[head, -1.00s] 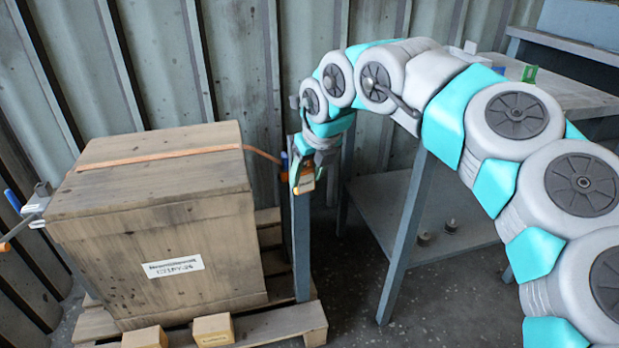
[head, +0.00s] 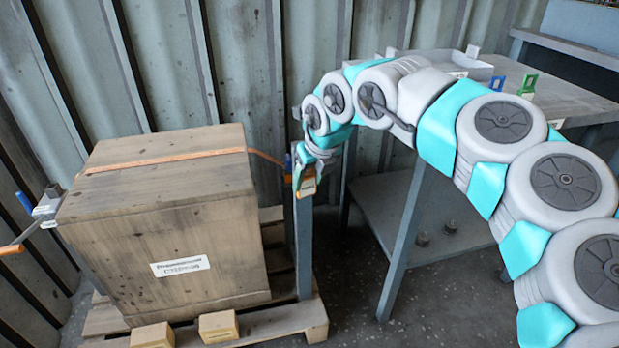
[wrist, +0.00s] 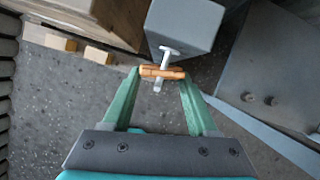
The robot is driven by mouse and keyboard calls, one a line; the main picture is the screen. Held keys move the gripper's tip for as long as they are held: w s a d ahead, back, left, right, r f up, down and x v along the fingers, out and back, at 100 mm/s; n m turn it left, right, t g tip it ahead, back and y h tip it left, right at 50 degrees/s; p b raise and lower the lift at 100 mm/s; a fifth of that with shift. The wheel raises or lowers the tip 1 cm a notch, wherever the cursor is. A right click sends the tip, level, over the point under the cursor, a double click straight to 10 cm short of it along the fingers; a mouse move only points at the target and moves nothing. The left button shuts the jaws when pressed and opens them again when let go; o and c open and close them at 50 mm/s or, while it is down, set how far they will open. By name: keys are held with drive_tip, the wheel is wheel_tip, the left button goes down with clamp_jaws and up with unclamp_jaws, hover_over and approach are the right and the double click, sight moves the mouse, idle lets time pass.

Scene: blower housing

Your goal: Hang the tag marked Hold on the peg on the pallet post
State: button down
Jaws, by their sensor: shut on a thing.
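My gripper (wrist: 162,76) is shut on an orange tag (wrist: 150,71), seen nearly edge-on between the fingertips in the wrist view. In the head view the orange-yellow tag (head: 308,187) hangs below my gripper (head: 306,171), beside the upper part of the grey-blue pallet post (head: 304,250). Its marking is too small to read. In the wrist view a pale peg (wrist: 168,51) sticks out from the post (wrist: 183,22). Peg-coloured parts show on both sides of the tag. I cannot tell whether the peg passes through its hole or only lies in line with it.
A strapped wooden crate (head: 165,230) stands on the pallet (head: 285,322) left of the post. A grey bench (head: 570,100) at the right carries a blue tag (head: 497,82) and a green tag (head: 528,86). A corrugated wall (head: 240,60) closes the back.

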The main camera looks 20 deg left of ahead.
idle(0.3)
drive_tip(key=shift+c, duration=0.6)
unclamp_jaws()
